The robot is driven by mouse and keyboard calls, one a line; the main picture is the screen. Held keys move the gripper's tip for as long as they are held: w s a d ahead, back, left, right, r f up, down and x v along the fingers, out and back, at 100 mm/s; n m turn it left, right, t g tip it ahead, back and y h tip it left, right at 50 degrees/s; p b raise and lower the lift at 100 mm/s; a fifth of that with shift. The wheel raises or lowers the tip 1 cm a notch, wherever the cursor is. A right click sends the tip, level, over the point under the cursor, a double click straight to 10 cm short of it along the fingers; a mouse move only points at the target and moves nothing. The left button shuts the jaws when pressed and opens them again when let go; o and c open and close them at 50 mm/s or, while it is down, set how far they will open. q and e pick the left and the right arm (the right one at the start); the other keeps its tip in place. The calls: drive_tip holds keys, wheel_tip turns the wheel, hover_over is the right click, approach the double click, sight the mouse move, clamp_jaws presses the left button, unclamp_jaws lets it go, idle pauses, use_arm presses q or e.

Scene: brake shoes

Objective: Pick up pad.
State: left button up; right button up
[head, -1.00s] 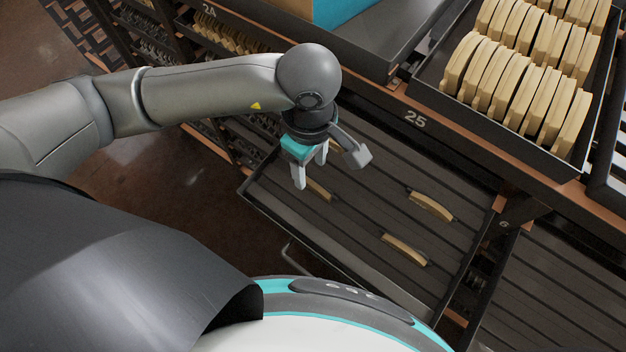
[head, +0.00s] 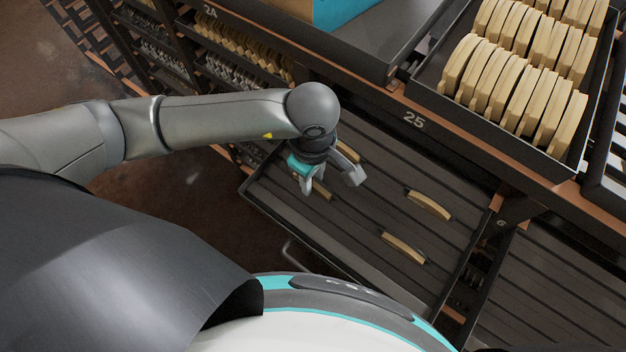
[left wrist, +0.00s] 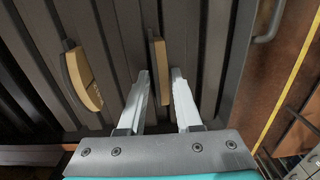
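Tan brake pads with dark backing lie in the ribbed dark tray (head: 350,237). One pad (head: 320,190) is just right of my left gripper's fingers, partly hidden by them. Another pad (head: 347,150) lies behind the wrist. Two more, a right pad (head: 430,205) and a front pad (head: 404,247), lie farther right. My left gripper (head: 313,184) points down over the tray's left part, open and empty. In the left wrist view, a narrow pad (left wrist: 158,68) lies ahead between the open fingertips (left wrist: 160,76), and a second pad (left wrist: 82,78) lies to the left. My right gripper is not in view.
A bin (head: 567,168) of several upright pads stands on the shelf above, at the upper right. The shelf edge marked 25 (head: 450,130) overhangs the tray's back. A tray handle (left wrist: 268,22) shows in the left wrist view.

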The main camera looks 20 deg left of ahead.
use_arm(q)
clamp_jaws()
idle(1.0)
